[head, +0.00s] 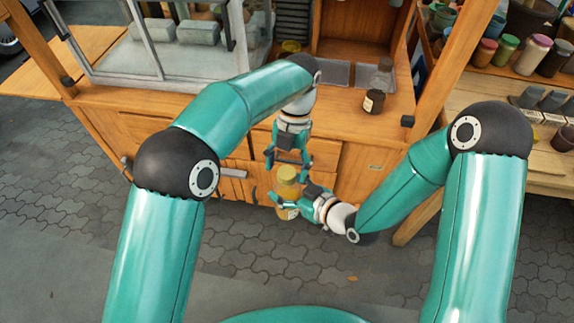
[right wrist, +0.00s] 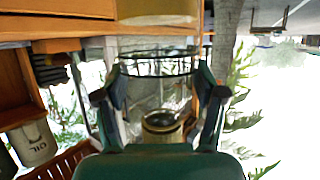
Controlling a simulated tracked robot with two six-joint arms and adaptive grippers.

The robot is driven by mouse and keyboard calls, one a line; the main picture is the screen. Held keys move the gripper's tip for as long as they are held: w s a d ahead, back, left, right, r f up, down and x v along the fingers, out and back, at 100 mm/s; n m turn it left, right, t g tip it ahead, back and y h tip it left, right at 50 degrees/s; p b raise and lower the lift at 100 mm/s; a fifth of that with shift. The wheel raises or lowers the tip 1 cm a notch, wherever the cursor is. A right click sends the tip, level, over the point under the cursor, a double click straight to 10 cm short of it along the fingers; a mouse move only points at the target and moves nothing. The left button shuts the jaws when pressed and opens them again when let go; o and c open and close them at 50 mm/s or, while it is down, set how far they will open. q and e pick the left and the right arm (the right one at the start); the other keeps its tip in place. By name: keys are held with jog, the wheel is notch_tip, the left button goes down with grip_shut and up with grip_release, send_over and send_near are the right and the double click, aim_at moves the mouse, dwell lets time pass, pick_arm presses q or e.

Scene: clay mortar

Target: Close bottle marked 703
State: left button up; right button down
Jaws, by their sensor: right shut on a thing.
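A yellowish bottle (head: 287,190) with a yellow top and a pale label hangs upright in the air in front of the wooden cart. I cannot read its marking, nor tell whether its top is a seated cap. My right gripper (head: 287,203) is shut on the bottle's body from the right. In the right wrist view, a clear glass body (right wrist: 150,95) shows between the right fingers (right wrist: 160,100). My left gripper (head: 289,160) points down just above the bottle's top, its fingers spread apart with nothing seen between them.
A shelf at the right holds several coloured jars (head: 532,54). The paved floor (head: 290,262) below is clear.

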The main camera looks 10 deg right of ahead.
pick_arm(q)
jog(key=shift+r, duration=0.1)
jog(key=shift+r, duration=2.15)
